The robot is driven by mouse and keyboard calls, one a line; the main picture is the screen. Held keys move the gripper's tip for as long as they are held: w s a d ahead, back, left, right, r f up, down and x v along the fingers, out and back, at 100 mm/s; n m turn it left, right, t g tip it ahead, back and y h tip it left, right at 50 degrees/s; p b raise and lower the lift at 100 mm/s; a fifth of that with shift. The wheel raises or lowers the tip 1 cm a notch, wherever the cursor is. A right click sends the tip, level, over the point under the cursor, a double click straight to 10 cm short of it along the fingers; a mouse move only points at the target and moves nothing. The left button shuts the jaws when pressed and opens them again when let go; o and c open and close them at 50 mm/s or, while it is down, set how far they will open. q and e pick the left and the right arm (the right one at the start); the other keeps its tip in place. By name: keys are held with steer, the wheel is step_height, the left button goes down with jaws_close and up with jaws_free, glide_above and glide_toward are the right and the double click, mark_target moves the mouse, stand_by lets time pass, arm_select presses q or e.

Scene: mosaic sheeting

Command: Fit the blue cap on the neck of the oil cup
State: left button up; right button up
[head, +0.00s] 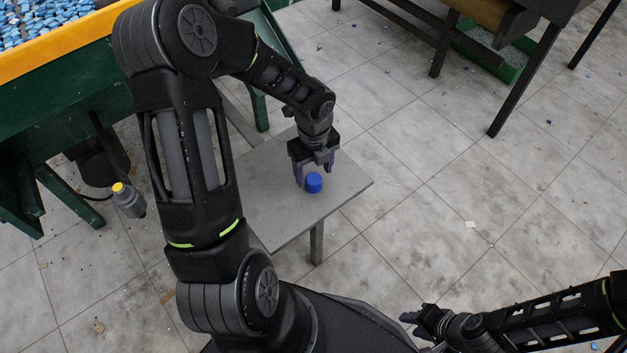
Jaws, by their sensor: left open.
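The blue cap (314,184) stands on the small grey table (335,196), near its right part. My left gripper (313,174) is open and points down just above the cap, with its fingers apart at either side. I cannot tell whether a finger touches the cap. A small grey cup with a yellow top (129,201), which looks like the oil cup, is at the left beside the green machine, slightly tilted. My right gripper (409,324) is low at the lower right, away from the table and empty; its finger opening is unclear.
The green machine (60,105) with a yellow edge and blue tiles on top stands at the left. A dark-legged bench (520,85) stands at the upper right. My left arm hides part of the table. The tiled floor at the right is mostly clear, with small scraps.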

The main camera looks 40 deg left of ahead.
mark_target(314, 178)
arm_select(q)
step_height(314, 178, down, 5)
steer(key=shift+w+a+r+b, duration=0.1)
steer(key=shift+r+b, duration=0.1)
steer(key=shift+b, duration=0.7)
steer(key=shift+c, duration=0.5)
jaws_close()
steer(key=shift+r, duration=0.1)
